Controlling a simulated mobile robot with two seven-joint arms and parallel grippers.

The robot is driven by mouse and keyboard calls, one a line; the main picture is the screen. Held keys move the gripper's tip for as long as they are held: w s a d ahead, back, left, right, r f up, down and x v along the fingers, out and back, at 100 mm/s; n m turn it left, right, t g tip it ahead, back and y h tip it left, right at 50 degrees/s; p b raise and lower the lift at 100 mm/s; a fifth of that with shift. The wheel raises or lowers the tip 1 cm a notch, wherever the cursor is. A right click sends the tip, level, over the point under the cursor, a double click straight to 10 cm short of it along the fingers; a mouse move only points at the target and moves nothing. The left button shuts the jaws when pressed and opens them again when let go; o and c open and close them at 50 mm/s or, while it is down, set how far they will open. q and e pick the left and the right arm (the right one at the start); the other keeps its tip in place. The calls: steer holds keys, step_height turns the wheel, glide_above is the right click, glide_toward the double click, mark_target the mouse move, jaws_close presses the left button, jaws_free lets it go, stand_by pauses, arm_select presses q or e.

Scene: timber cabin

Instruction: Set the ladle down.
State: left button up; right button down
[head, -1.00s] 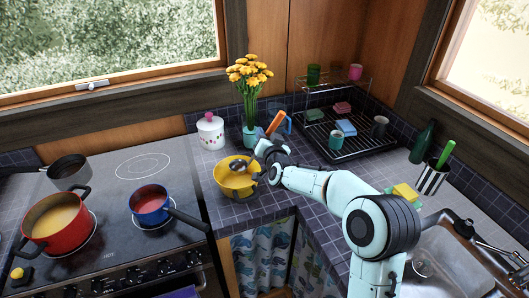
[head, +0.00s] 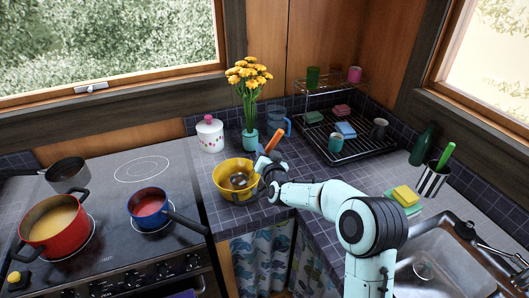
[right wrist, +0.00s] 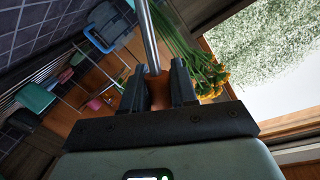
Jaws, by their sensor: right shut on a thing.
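The ladle has a metal bowl (head: 239,180) and an orange-brown handle (head: 274,139). My right gripper (head: 264,172) is shut on the ladle, just right of the yellow pot's rim. The ladle's bowl shows within the mouth of the yellow pot (head: 238,194) on the tiled counter; I cannot tell whether it touches the pot. The handle tilts up to the right above the gripper. In the right wrist view, the brown handle (right wrist: 158,92) is between the fingers (right wrist: 159,85) and the metal shaft (right wrist: 149,35) runs up past them. My left gripper is out of view.
A stove at left holds a red pot (head: 54,222), a blue pan (head: 150,206) and a grey pan (head: 68,175). Behind the yellow pot stand a white lidded jar (head: 210,136) and a flower vase (head: 250,138). A dish rack (head: 340,150) stands at the back right.

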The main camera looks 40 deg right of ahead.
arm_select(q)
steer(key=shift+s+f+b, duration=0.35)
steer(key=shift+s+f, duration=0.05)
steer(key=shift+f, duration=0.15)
arm_select(e)
steer(key=shift+f, duration=0.4)
steer(key=c, duration=0.9)
jaws_free()
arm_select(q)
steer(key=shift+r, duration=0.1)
arm_select(e)
step_height(320, 180, up, 2)
steer(key=shift+r+p, duration=0.15)
steer(key=shift+p, duration=0.75)
arm_select(q)
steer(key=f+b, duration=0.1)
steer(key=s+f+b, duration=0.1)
steer(key=b, duration=0.1)
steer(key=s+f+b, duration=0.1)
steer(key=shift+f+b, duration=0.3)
steer(key=shift+b, duration=0.05)
arm_select(e)
steer(key=v, duration=0.8)
steer(key=f+v, duration=0.1)
steer(key=v, duration=0.3)
steer(key=shift+a, duration=0.1)
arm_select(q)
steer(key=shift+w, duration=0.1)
